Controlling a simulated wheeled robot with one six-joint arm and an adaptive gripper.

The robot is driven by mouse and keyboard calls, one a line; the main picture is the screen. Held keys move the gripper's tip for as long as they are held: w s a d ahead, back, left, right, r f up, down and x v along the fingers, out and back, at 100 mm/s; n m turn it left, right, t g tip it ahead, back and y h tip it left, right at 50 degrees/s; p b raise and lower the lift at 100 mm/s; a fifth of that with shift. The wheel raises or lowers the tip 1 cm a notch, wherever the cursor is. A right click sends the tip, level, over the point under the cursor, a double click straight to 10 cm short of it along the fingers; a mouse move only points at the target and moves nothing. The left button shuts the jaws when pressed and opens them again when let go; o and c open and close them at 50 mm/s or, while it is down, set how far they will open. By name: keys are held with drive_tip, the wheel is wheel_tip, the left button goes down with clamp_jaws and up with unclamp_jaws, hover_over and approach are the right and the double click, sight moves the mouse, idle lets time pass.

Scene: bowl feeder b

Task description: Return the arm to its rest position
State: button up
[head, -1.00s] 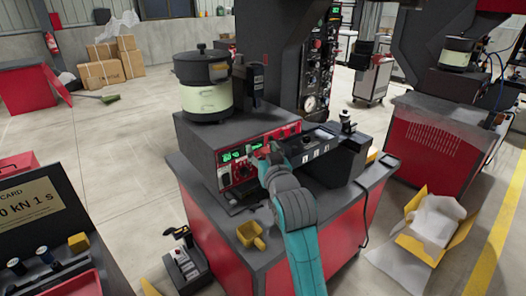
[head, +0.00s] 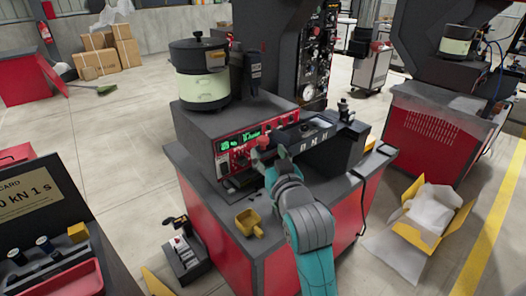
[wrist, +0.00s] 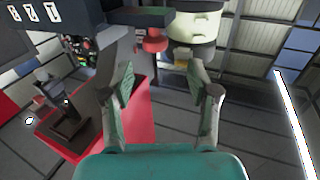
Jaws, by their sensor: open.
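My gripper (wrist: 163,82) is open, with its two fingers wide apart and nothing held between them in the wrist view. In the head view my teal arm reaches up to the red control box (head: 238,145), and its end (head: 272,163) is near the box's front panel. A red knob (head: 262,143) shows just above the arm's end. A red knob also shows beyond the fingers in the wrist view (wrist: 154,42). Whether the gripper touches anything cannot be told.
The bowl feeder (head: 201,75) stands on the control box. A yellow scoop (head: 249,222) lies on the bench (head: 225,205). A black fixture (head: 335,150) sits right of the arm. An open carton (head: 425,235) is on the floor at right.

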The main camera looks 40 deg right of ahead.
drive_tip(key=s+a+f+n+y, duration=0.1)
drive_tip(key=s+a+f+y, duration=0.1)
drive_tip(key=s+a+f, duration=0.65)
drive_tip(key=s+a+f+n+y, duration=0.25)
drive_tip(key=s+f, duration=0.25)
drive_tip(key=f, duration=0.7)
drive_tip(key=s+a+f, duration=0.1)
drive_tip(key=s+a, duration=0.1)
drive_tip(key=s, duration=0.6)
drive_tip(key=s+a+f+g+y, duration=0.1)
drive_tip(key=s+a+f, duration=0.1)
drive_tip(key=s, duration=0.7)
drive_tip(key=s+a+f+y, duration=0.1)
drive_tip(key=s+a, duration=0.2)
drive_tip(key=s, duration=0.6)
drive_tip(key=shift+f+n+g, duration=0.25)
drive_tip(key=shift+n+g, duration=0.15)
drive_tip(key=shift+n, duration=0.05)
